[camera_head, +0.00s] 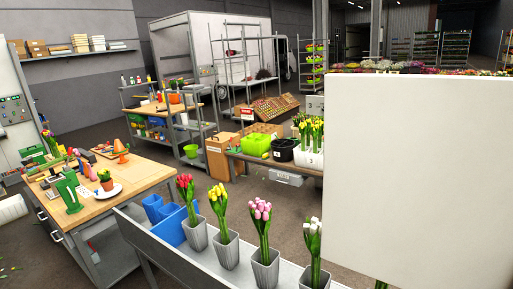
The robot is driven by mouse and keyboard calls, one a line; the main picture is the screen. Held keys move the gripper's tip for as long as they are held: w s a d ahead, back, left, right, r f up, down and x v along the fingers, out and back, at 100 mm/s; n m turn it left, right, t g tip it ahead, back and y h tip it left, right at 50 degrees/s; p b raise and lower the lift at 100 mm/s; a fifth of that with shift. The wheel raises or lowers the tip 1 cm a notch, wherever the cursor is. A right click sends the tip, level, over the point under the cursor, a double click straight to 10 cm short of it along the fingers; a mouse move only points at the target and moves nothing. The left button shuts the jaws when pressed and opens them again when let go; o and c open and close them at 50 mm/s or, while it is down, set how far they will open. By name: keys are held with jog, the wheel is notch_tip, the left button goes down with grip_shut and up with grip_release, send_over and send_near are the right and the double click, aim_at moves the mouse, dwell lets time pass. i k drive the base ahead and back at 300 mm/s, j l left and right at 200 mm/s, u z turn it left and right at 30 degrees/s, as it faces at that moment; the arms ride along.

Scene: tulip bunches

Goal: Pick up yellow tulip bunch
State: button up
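A yellow tulip bunch (219,203) stands upright in a ribbed grey pot (227,252) on a long grey bench (165,262). To its left a red tulip bunch (187,197) stands in a similar pot. To its right are a pink tulip bunch (262,222) and a white tulip bunch (313,243), each in a pot. More yellow tulips (313,127) stand farther back on another table. My gripper is not visible, so its opening and its place relative to the bunch do not show.
A large plain white panel (435,180) blocks the right side of the view. Blue bins (165,220) sit left of the pots. A wooden workbench (120,180) with tools is at left. A table with a green crate (257,145) is behind. Dark floor shows between them.

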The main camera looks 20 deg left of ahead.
aim_at(302, 126)
jog(key=i+l+z, duration=0.25)
jog(key=l+z, duration=0.25)
jog(key=i+l+z, duration=0.3)
jog(key=l+z, duration=0.15)
jog(key=i+l+z, duration=0.6)
jog(key=i, duration=0.4)
jog(key=i+l+z, duration=0.1)
jog(key=i+l, duration=0.2)
jog(key=i, duration=0.2)
jog(key=i+j+u, duration=0.1)
jog(key=i+u, duration=0.6)
jog(key=i+l+u, duration=0.1)
jog(key=i+u, duration=0.45)
jog(key=i, duration=0.35)
jog(key=i+u, duration=0.25)
jog(key=i, duration=0.3)
jog(key=i+l+u, duration=0.2)
jog(key=i, duration=0.35)
jog(key=i+j+u, duration=0.15)
jog(key=i+u, duration=0.65)
jog(key=u, duration=0.15)
jog(key=i+l+u, duration=0.1)
jog(key=i+u, duration=0.25)
jog(key=u, duration=0.15)
jog(key=i+u, duration=0.45)
jog(key=i, duration=0.75)
